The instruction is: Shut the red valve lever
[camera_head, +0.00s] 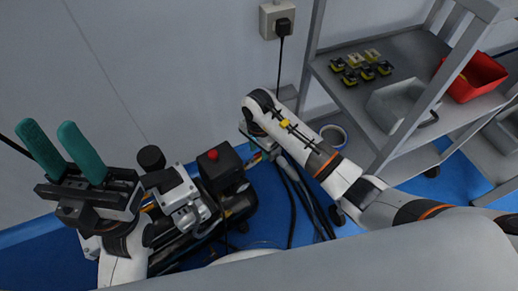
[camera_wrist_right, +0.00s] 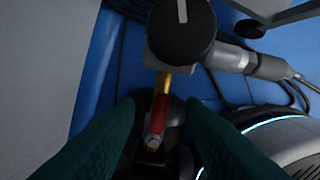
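The red valve lever (camera_wrist_right: 157,115) shows in the right wrist view, with a yellow section above its red grip, below a round black knob (camera_wrist_right: 181,28). My right gripper (camera_wrist_right: 161,106) is open, with one green finger on each side of the lever; I cannot tell whether either finger touches it. In the head view, my right arm reaches in from the right and its wrist hides most of that gripper and the lever. My left gripper (camera_head: 54,132) is open and empty, raised at the left with its two green fingers pointing up.
A black box with a red button (camera_head: 220,167) stands left of my right wrist. Dark hoses run over the blue floor. A grey shelf (camera_head: 400,48) at the right carries a red bin (camera_head: 476,77), a grey bin (camera_head: 398,104) and small yellow-black parts. A wall socket (camera_head: 275,20) is behind.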

